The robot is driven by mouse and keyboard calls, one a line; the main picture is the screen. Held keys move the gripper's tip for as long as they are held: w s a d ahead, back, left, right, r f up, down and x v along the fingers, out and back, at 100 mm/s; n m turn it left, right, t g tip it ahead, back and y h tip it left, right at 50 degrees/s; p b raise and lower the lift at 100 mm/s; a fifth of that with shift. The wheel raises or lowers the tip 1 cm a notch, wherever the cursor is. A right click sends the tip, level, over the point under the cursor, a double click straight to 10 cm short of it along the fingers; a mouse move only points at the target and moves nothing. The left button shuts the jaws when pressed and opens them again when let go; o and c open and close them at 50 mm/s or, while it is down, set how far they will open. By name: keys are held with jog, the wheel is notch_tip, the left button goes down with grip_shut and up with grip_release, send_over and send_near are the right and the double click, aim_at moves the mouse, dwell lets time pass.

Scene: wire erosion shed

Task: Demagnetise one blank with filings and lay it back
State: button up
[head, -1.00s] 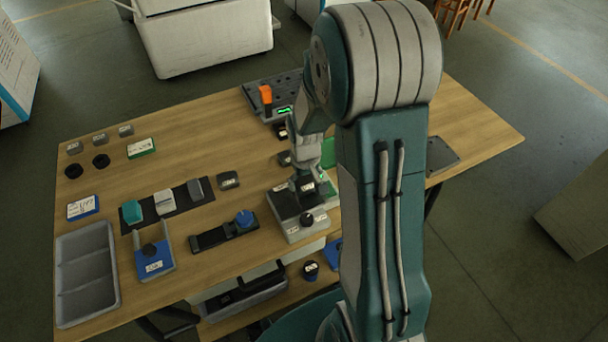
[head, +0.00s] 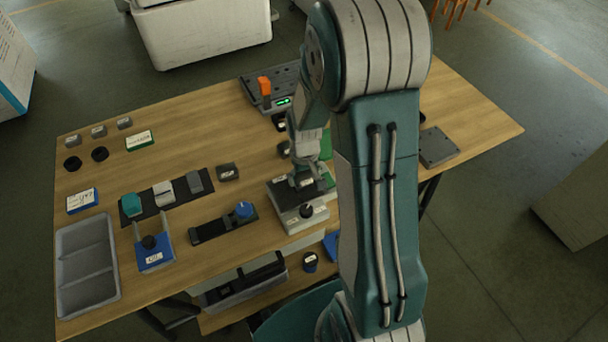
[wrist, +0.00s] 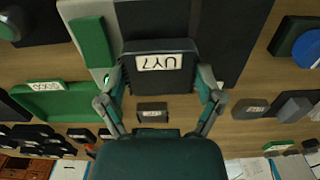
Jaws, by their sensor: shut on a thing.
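My gripper (head: 303,181) is low over the grey boxy unit (head: 298,226) with a dark top and a black knob (head: 306,211). In the wrist view my gripper (wrist: 161,88) is shut on a dark blank (wrist: 160,48) with a white label that seems to read UY7. The blank is in front of the unit's dark top; I cannot tell whether it touches it. Other dark blocks with white labels stand nearby, one (head: 228,172) left of the unit. Filings are too small to make out.
A green tray (head: 326,144) lies partly hidden behind my arm. A black holder with a blue knob (head: 244,210), a blue-based stand (head: 156,260) and a grey divided tray (head: 70,303) are to the left. An orange-topped device (head: 264,86) stands at the back. The table's left middle has bare wood.

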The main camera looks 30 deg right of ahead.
aim_at(276, 195)
jog(key=shift+f, duration=0.2)
jog(key=shift+a, duration=0.1)
dwell(0.4)
jog(key=shift+a, duration=1.25)
jog(key=shift+a, duration=0.1)
jog(key=shift+a, duration=1.25)
jog(key=shift+a, duration=1.4)
jog(key=shift+r, duration=0.1)
notch_tip(276, 195, up, 7)
jog(key=shift+r, duration=0.15)
